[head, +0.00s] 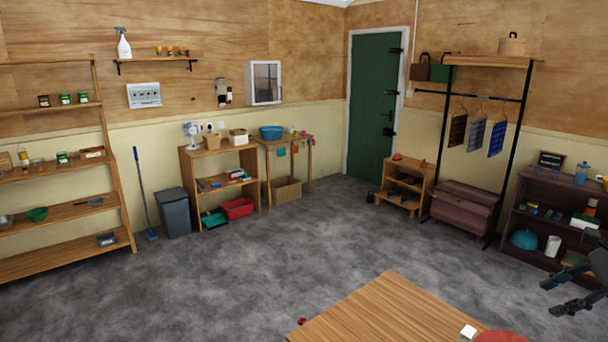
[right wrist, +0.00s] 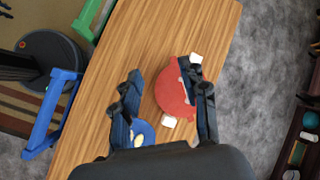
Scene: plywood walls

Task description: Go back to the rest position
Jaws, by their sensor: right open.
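My right gripper (head: 550,297) is at the right edge of the head view, with its dark fingers spread apart and nothing between them. In the right wrist view the same open gripper (right wrist: 168,85) is above a wooden table (right wrist: 112,85). A red rounded object (right wrist: 175,95) lies on the table and appears between the fingers in that view, apart from their grip. White pieces (right wrist: 196,58) sit at its edge. A blue item (right wrist: 143,133) with pale spots is partly hidden behind the left finger. My left gripper is not in view.
The wooden table (head: 385,312) fills the bottom of the head view, with a white block (head: 468,331) near the red object (head: 500,337). A dark shelf (head: 510,228) stands at the right. Open grey floor (head: 290,240) lies beyond the table. A blue frame (right wrist: 50,115) stands beside the table.

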